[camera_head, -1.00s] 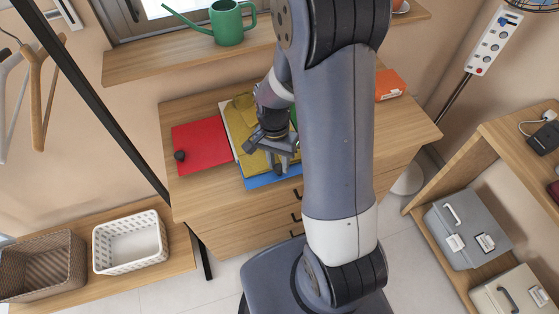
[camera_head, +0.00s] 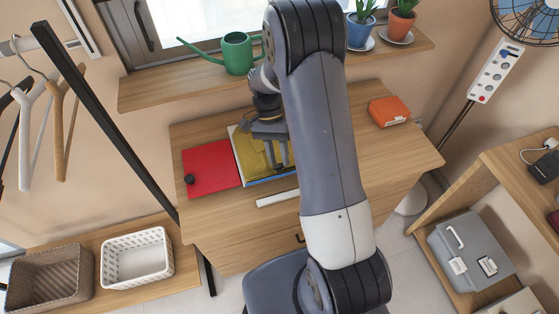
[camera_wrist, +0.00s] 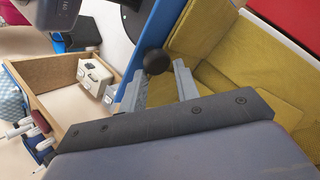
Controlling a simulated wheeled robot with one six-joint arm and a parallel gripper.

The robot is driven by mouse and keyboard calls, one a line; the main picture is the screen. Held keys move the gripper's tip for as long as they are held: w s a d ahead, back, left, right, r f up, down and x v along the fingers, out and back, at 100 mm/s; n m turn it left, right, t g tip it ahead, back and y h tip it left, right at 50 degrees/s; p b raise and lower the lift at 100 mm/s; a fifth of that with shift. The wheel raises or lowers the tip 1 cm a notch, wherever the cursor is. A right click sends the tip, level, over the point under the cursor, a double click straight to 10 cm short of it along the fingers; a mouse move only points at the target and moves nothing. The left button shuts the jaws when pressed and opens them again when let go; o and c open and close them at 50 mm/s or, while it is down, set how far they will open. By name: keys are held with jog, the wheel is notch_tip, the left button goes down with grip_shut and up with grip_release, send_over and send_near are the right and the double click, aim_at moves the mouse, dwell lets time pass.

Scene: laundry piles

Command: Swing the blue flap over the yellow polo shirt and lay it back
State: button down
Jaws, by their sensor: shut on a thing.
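The yellow polo shirt (camera_head: 249,152) lies on the folding board on the dresser; in the wrist view its yellow cloth (camera_wrist: 225,75) fills the right side. The blue flap (camera_wrist: 159,22) stands nearly edge-on in the wrist view, beside the shirt, with a dark round knob (camera_wrist: 157,61) on it. In the head view only a thin blue edge (camera_head: 268,182) shows. My gripper (camera_wrist: 158,80) has its fingers on either side of the knob and is shut on it. In the head view, my gripper (camera_head: 281,163) is over the shirt's right part, and my arm hides much of that side.
A red flap (camera_head: 211,168) with a black knob lies flat left of the shirt. A pale strip (camera_head: 277,198) shows at the dresser's front. An orange box (camera_head: 388,111) is at the back right. A green watering can (camera_head: 237,54) and potted plants stand on the sill above.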

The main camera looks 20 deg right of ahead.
jog(key=w, duration=0.1)
jog(key=w+f, duration=0.2)
jog(key=shift+w+b, duration=0.35)
jog(key=shift+w, duration=0.05)
jog(key=c, duration=2)
grip_release()
jog(key=shift+a+r, duration=0.1)
jog(key=shift+a, duration=0.25)
jog(key=shift+o, duration=0.5)
jog(key=shift+a+r, duration=0.1)
jog(key=shift+a, duration=0.2)
jog(key=o, duration=0.3)
jog(key=shift+s+d, duration=0.15)
jog(key=shift+d, duration=0.1)
jog(key=o, duration=0.5)
jog(key=shift+r, duration=0.15)
jog(key=shift+d, duration=0.1)
jog(key=v, duration=1)
jog(key=shift+r+b, duration=0.35)
jog(key=shift+b, duration=0.05)
